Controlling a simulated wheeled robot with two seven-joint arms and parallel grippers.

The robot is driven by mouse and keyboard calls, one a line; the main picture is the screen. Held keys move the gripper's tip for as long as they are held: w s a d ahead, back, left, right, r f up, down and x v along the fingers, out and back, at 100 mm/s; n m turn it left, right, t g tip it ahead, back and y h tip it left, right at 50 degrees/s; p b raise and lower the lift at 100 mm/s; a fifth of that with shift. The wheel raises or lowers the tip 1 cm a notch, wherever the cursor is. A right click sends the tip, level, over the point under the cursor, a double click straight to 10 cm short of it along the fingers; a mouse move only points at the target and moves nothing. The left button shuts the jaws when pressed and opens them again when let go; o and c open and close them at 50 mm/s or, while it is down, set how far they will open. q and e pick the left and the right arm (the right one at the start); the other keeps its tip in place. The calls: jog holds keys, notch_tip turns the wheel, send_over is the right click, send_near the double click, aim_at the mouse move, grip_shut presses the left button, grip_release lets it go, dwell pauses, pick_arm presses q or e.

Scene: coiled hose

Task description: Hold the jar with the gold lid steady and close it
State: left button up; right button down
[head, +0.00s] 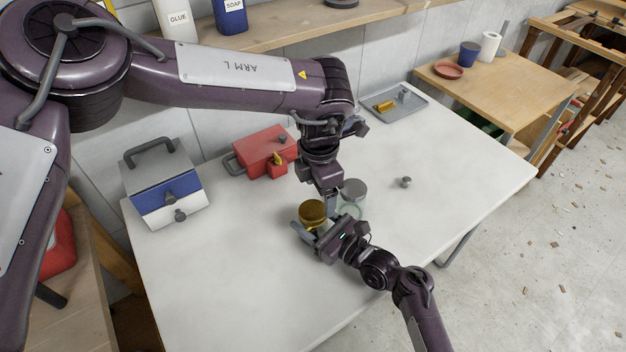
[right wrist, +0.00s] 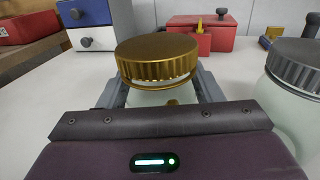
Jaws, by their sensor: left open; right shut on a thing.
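The jar with the gold lid (head: 312,211) stands on the white table near the middle of the head view. In the right wrist view the gold lid (right wrist: 157,58) sits on top of the pale glass jar body (right wrist: 150,97). I cannot tell how tightly it is on. My right gripper (head: 313,232) is shut on the jar body below the lid, one finger on each side. My left gripper (head: 329,194) is open and empty, pointing down just behind and right of the gold lid. Its fingertips are partly hidden.
A jar with a grey lid (head: 353,189) stands close on the right; it also shows in the right wrist view (right wrist: 294,95). A red box (head: 262,150) and a blue-and-white drawer box (head: 168,190) stand behind. A grey tray (head: 415,101) lies farther back. The table's front is clear.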

pick_arm(q)
jog(key=n, duration=0.7)
jog(key=shift+d+r, duration=0.1)
jog(key=shift+r, duration=0.05)
jog(key=n, duration=0.4)
jog(key=shift+r+n, duration=0.15)
jog(key=shift+n, duration=0.15)
jog(key=n, duration=0.4)
jog(key=shift+r+n, duration=0.15)
jog(key=shift+n, duration=0.15)
jog(key=n, duration=0.4)
jog(key=shift+r+n, duration=0.1)
jog(key=shift+n, duration=0.2)
jog(key=n, duration=0.4)
jog(key=shift+r, duration=0.15)
jog(key=n, duration=0.7)
jog(key=shift+a+r, duration=0.2)
jog(key=shift+a, duration=0.2)
jog(key=n, duration=0.4)
jog(key=shift+a+r+n, duration=0.15)
jog(key=shift+n, duration=0.25)
jog(key=n, duration=0.5)
jog(key=shift+a+r+n, duration=0.15)
jog(key=shift+a+n, duration=0.1)
jog(key=shift+n, duration=0.15)
